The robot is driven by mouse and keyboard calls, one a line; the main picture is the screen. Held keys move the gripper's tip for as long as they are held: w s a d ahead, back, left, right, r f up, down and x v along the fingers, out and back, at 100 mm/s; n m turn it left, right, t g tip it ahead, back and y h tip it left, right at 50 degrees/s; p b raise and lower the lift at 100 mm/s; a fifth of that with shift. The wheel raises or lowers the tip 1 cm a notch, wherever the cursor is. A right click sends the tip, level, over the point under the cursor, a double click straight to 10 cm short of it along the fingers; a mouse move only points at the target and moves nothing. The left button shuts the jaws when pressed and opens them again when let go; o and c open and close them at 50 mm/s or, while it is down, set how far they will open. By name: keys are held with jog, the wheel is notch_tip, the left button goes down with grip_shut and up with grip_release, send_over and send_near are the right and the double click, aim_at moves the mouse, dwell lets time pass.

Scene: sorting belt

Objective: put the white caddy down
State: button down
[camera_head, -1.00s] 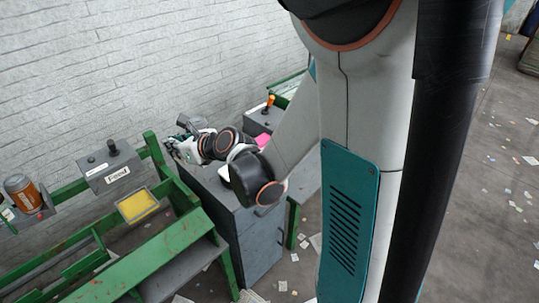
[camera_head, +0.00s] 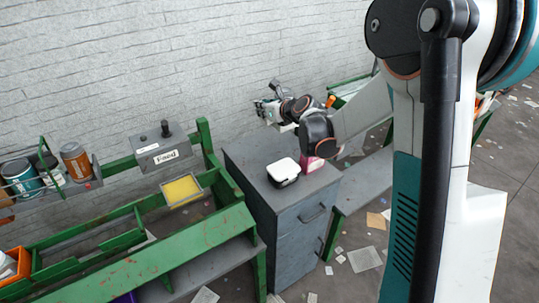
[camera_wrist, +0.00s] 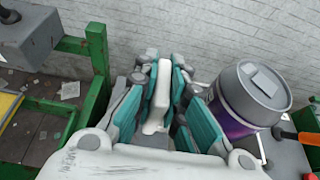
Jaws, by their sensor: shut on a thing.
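My gripper (camera_wrist: 160,92) is shut on a narrow white part of the white caddy (camera_wrist: 159,88), which stands between the teal-padded fingers in the wrist view. The rest of the caddy is mostly hidden by my gripper and wrist. In the head view my gripper (camera_head: 268,110) is small and far off, over the back of the grey cabinet (camera_head: 290,225), near the brick wall. I cannot tell from these frames whether the caddy touches a surface.
A black box with a white lid (camera_head: 284,170) and a pink item (camera_head: 312,163) are on the cabinet top. A grey-topped purple can (camera_wrist: 250,98) is close right of my fingers. A green frame with a yellow tray (camera_head: 182,190) stands left.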

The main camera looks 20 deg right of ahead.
notch_tip(320, 180, down, 17)
jog(key=b, duration=0.6)
jog(key=shift+r, duration=0.1)
jog(key=shift+f, duration=0.2)
jog(key=c, duration=1.7)
grip_release()
jog(key=shift+o, duration=0.2)
